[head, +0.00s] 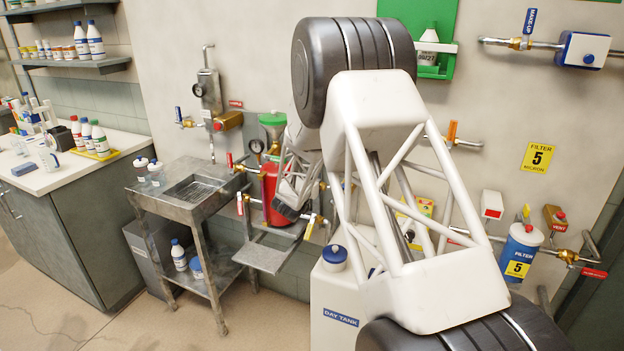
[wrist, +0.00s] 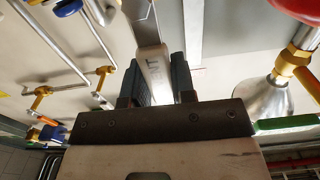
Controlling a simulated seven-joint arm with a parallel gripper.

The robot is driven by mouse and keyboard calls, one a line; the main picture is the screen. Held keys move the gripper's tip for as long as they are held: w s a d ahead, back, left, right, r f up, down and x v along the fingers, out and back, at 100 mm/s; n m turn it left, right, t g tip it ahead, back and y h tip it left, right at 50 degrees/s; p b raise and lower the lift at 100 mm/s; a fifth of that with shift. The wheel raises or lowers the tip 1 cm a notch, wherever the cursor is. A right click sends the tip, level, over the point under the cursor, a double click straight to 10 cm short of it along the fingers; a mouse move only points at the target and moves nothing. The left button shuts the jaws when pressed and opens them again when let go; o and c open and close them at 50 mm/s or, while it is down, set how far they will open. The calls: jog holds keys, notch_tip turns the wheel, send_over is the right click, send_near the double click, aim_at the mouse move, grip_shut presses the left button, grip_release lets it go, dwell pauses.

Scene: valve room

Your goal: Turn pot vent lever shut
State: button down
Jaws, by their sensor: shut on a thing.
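The lever runs up between the two dark fingers and out past the top of the picture. Its pivot is not clear to me. In the head view the red pot (head: 271,192) stands under a green funnel (head: 272,120), left of my arm. My arm links cover much of the area beside the pot, and I cannot make out the lever or the fingertips there.
A metal sink stand (head: 190,190) is left of the pot. The white day tank (head: 335,300) and the blue filter (head: 521,255) are to the right. In the wrist view, pipes with brass valves (wrist: 40,92) run at left and a silver cone (wrist: 268,97) is close at right.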

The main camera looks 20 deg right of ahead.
jog(key=c, duration=0.9)
grip_release()
jog(key=shift+c, duration=0.2)
jog(key=v, duration=0.7)
jog(key=shift+s+a, duration=0.3)
jog(key=shift+r, duration=0.15)
